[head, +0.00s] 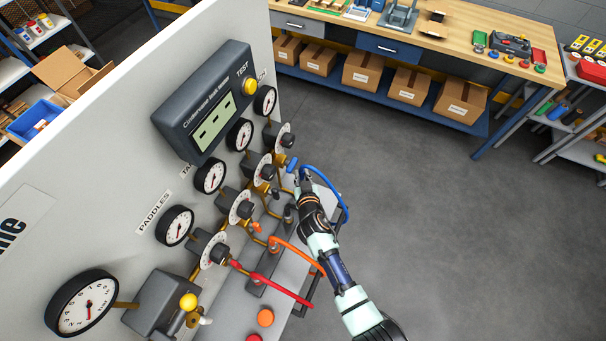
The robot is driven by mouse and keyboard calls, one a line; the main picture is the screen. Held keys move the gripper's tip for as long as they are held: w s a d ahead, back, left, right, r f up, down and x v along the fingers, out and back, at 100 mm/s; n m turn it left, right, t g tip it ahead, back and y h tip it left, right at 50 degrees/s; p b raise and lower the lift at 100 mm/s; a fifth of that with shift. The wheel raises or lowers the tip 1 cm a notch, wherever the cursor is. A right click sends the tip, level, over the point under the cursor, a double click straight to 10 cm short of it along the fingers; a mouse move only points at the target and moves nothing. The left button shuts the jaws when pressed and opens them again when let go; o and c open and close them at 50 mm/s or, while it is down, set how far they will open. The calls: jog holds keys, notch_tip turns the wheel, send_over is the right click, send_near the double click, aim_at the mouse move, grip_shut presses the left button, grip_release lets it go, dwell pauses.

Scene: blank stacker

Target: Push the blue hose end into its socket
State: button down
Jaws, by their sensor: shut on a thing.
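My gripper (303,178) is shut on the blue hose end (292,163), in front of the panel's right-hand dials. The blue hose (341,192) loops from there to the right and down behind my arm. The blue end is close to the dark fittings below the dials. It appears apart from them, but I cannot be sure at this size. Its socket cannot be picked out clearly; my gripper and the fittings hide part of that area.
An orange hose (295,247) and a red hose (285,290) run across the grey ledge (228,310) to my gripper's lower left. The white panel (140,130) carries gauges, dials and a tester box (205,105). Open floor (440,220) lies to the right.

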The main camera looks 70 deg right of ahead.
jog(key=shift+f+b, duration=2.45)
jog(key=shift+f, duration=0.45)
jog(key=shift+b, duration=0.5)
jog(key=shift+f+b, duration=0.6)
jog(key=shift+b, duration=0.1)
jog(key=c, duration=1)
grip_release()
jog(key=v, duration=1.2)
